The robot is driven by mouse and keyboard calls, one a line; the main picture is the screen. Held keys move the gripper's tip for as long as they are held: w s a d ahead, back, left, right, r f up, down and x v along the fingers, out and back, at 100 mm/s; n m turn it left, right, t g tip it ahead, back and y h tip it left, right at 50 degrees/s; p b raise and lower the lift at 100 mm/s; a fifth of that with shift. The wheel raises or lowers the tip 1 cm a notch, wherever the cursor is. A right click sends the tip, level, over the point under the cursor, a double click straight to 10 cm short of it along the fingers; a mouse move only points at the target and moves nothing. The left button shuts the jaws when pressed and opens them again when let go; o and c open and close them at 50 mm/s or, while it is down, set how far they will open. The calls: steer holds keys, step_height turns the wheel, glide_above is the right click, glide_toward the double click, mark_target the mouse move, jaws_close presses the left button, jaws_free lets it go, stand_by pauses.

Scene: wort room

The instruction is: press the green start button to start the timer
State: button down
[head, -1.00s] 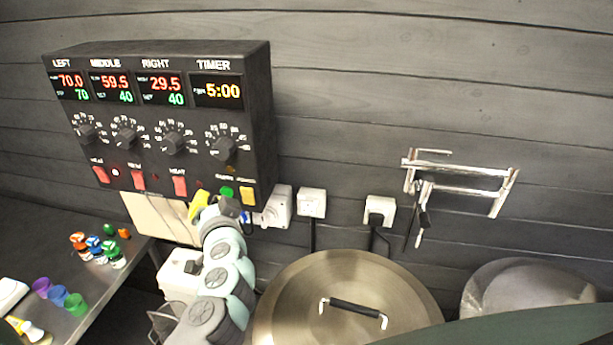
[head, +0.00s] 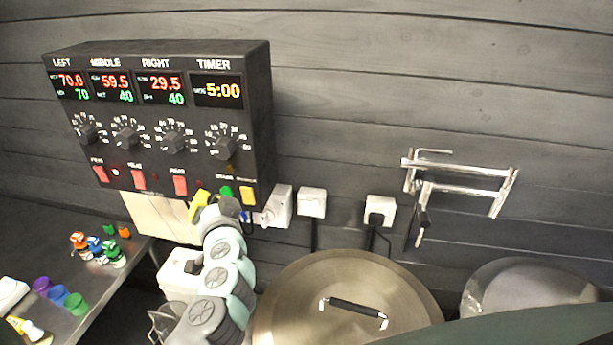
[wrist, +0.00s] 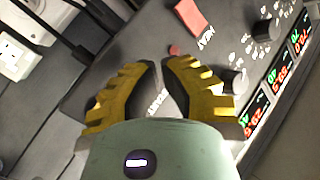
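The green start button (head: 226,191) is on the lower right of the black control panel (head: 258,120) in the head view, left of a yellow button (head: 248,196). My gripper (head: 216,198) is at the panel's lower edge, just below the green button; contact cannot be told. In the wrist view its yellow fingers (wrist: 161,64) are brought together, tips almost meeting, with nothing seen between them. The green button cannot be made out there, probably hidden by the fingers. The timer display (head: 218,91) reads 5:00.
Red switches (head: 180,185) and dials (head: 223,147) are beside and above the buttons. Wall sockets (head: 312,202) are right of the gripper. A lidded steel pot (head: 345,275) stands below right. A bench (head: 100,285) with small coloured containers is at left.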

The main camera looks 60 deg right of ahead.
steer(key=shift+d, duration=0.15)
steer(key=shift+w+d+b, duration=0.15)
steer(key=shift+d+b, duration=0.15)
steer(key=shift+b, duration=0.15)
steer(key=shift+w+d+b, duration=0.15)
steer(key=shift+d+b, duration=0.15)
stand_by(0.6)
steer(key=shift+a, duration=0.15)
steer(key=shift+s+a, duration=0.3)
steer(key=shift+a, duration=0.3)
steer(key=shift+a+b, duration=0.1)
steer(key=shift+b, duration=0.25)
steer(key=a, duration=0.1)
steer(key=s+a+b, duration=0.1)
steer(key=a, duration=0.1)
steer(key=s+a, duration=0.1)
steer(key=shift+a, duration=0.2)
steer(key=shift+w+d+r, duration=0.1)
stand_by(0.8)
